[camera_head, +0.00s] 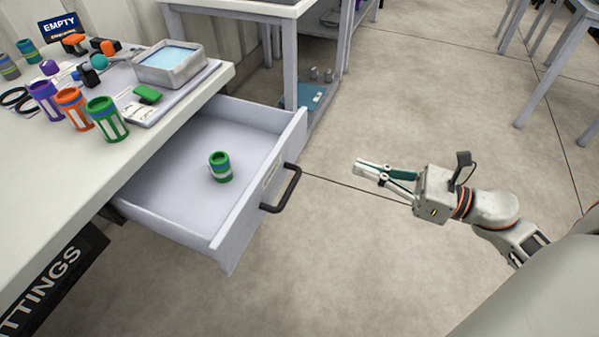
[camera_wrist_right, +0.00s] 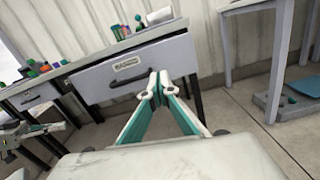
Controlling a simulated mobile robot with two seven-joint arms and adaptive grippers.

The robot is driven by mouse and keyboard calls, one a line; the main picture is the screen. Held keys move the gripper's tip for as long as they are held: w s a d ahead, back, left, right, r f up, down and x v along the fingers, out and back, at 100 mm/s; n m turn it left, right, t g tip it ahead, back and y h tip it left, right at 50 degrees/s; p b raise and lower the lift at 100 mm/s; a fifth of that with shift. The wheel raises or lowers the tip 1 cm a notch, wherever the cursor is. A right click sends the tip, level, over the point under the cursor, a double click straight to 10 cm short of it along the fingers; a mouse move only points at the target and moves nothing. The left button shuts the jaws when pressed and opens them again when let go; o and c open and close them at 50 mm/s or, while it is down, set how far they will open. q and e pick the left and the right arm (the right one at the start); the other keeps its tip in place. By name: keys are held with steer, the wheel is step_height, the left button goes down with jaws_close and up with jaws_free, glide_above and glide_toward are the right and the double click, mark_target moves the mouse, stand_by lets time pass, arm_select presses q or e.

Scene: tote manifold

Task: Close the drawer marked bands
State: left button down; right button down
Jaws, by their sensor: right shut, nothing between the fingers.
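A light grey drawer (camera_head: 165,190) stands pulled out from under the workbench, with a small green canister (camera_head: 220,167) upright inside. Its front carries a dark bar handle (camera_head: 284,188) and a label too small to read. The right wrist view shows the drawer front (camera_wrist_right: 95,85), its label (camera_wrist_right: 127,64) and its handle (camera_wrist_right: 125,84). My right gripper (camera_head: 360,169) is shut and empty, to the right of the handle and apart from it. What looks like my left gripper (camera_wrist_right: 40,130) shows at the left of the wrist view; its jaws are unclear.
The workbench top (camera_head: 40,160) holds several coloured canisters, a grey tray (camera_head: 170,64) and small tools. A dark sign (camera_head: 50,285) ending in "TTINGS" hangs below at left. Another bench (camera_head: 290,60) stands behind the drawer. The floor between drawer and right gripper is clear.

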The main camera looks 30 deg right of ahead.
steer(key=f+n, duration=0.1)
steer(key=f, duration=0.1)
glide_toward(290, 155)
steer(key=shift+n, duration=0.3)
steer(key=x, duration=0.6)
steer(key=shift+r, duration=0.2)
arm_select(q)
steer(key=shift+s+a+f, duration=0.15)
steer(key=shift+s+f, duration=0.2)
steer(key=shift+f, duration=0.1)
arm_select(e)
steer(key=shift+w+a+f, duration=0.1)
steer(key=shift+w+a, duration=0.2)
steer(key=shift+w, duration=0.05)
